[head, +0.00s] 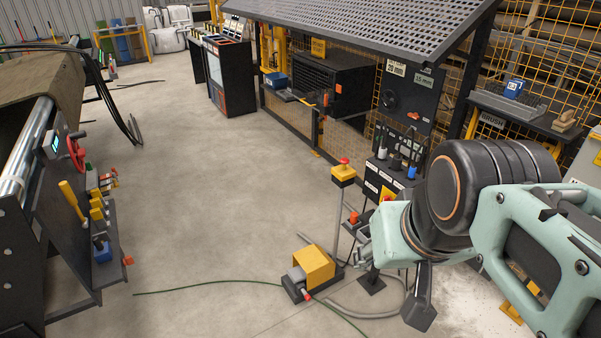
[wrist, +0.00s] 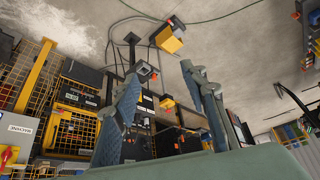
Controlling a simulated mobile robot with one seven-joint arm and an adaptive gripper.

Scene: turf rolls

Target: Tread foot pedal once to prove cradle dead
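The foot pedal (head: 313,264) stands on the floor at lower centre of the head view, with a yellow hood and a grey tread at its left opening. In the wrist view the pedal (wrist: 171,40) is at top centre, beyond and apart from my fingertips. My gripper (wrist: 168,70) is open, with nothing between its fingers. In the head view my arm comes in from the right and its fingers are hard to make out. A machine with a shiny roller (head: 22,150) and a brown-green roll stands at left; I cannot tell whether it is the cradle.
A yellow box with a red button (head: 343,172) stands on a post behind the pedal. A grey hose (head: 375,314) and a green cable (head: 210,283) lie on the floor by the pedal. A mesh-fenced bench is behind. The floor left of the pedal is mostly clear.

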